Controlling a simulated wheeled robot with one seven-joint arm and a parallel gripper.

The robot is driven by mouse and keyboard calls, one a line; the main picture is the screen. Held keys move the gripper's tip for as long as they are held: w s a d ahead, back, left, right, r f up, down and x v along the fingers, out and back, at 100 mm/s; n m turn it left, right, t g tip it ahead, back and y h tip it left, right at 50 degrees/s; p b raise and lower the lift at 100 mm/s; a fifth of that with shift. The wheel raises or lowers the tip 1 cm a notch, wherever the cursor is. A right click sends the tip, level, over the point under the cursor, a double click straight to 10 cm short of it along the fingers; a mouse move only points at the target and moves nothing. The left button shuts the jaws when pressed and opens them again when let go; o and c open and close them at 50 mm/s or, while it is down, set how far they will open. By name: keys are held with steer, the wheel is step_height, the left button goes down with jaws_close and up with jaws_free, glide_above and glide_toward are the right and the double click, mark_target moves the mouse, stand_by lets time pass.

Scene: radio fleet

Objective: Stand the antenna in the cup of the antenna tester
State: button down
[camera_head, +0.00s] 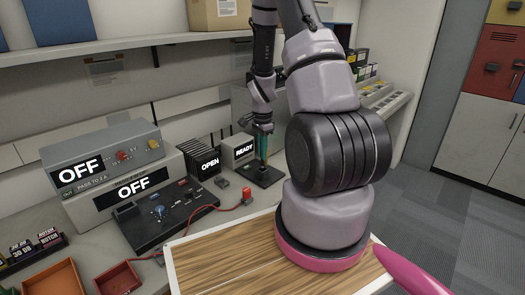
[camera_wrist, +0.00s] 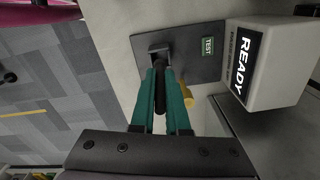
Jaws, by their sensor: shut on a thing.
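My gripper (camera_wrist: 161,80) has teal fingers and is shut on the black antenna (camera_wrist: 160,95), a dark rod between them. The antenna tester's dark base plate (camera_wrist: 205,42) lies under the fingertips, with a green TEST label on it. The antenna's far end meets the dark cup (camera_wrist: 157,50) in the wrist view; I cannot tell whether it is seated inside. In the head view my gripper (camera_head: 263,146) points down over the base plate (camera_head: 272,178), and the antenna cannot be made out clearly there.
A box reading READY (camera_head: 238,150) stands beside the plate; it also shows in the wrist view (camera_wrist: 268,65). A small gold cylinder (camera_wrist: 188,97) shows by the right finger. Left are a box reading OPEN (camera_head: 206,164), a black control panel (camera_head: 165,215) and units reading OFF (camera_head: 100,160).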

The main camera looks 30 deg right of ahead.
mark_target(263, 162)
steer(key=shift+f, duration=1.9)
steer(key=c, duration=0.8)
jaws_free()
steer(key=shift+c, duration=0.2)
step_height(263, 162, up, 11)
steer(key=shift+f, duration=0.1)
